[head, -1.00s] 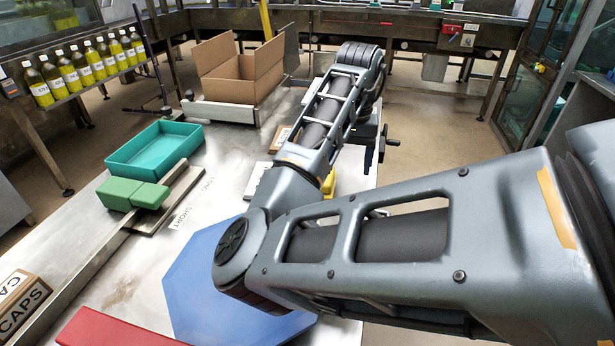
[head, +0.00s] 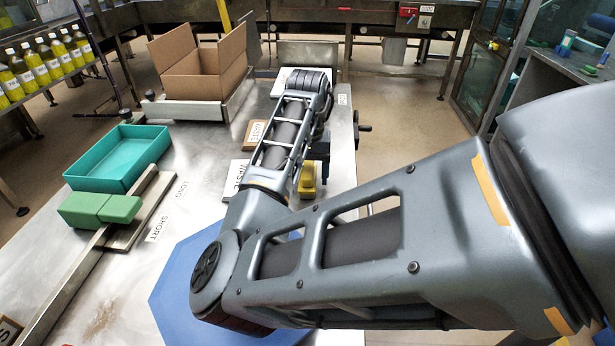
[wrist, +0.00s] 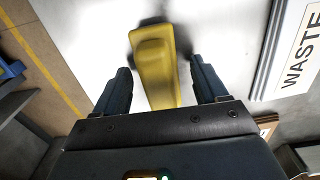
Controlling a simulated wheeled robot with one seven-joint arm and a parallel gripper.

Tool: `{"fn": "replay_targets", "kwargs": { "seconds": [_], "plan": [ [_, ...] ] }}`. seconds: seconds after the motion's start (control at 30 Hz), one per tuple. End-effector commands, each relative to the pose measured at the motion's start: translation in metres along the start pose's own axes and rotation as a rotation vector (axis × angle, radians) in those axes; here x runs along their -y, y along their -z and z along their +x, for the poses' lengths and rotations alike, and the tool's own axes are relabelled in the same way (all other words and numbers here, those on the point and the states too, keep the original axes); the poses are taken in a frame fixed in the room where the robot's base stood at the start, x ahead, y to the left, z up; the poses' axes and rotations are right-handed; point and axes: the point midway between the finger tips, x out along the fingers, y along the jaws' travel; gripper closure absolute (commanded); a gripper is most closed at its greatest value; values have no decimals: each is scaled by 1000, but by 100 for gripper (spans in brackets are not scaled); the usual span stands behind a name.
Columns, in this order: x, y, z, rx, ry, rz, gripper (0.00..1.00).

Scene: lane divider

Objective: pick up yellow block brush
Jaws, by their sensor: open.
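The yellow block brush (wrist: 155,60) shows in the wrist view, lying on the pale metal table. My gripper (wrist: 160,85) is open, with one dark finger on each side of the brush's near end. A gap shows between the brush and each finger; I cannot tell the height between gripper and table. In the head view a part of the yellow brush (head: 308,182) shows just right of my forearm.
A WASTE sign (wrist: 297,65) lies right of the brush. The table edge is close on the left in the wrist view. A teal tray (head: 120,160), a green block (head: 100,208) on a metal rail, a cardboard box (head: 203,65) and a blue mat (head: 180,285) are on the table.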

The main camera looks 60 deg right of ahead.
Motion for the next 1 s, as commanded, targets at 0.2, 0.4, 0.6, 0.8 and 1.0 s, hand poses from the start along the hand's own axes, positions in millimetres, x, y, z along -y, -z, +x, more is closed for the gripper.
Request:
{"fn": "replay_targets", "kwargs": {
  "seconds": [0.2,0.4,0.6,0.8,1.0],
  "plan": [
    [0,0,2,0,0,0,28],
    [0,0,2,0,0,0,43],
    [0,0,2,0,0,0,62],
    [0,0,2,0,0,0,81],
    [0,0,2,0,0,0,89]
  ]
}}
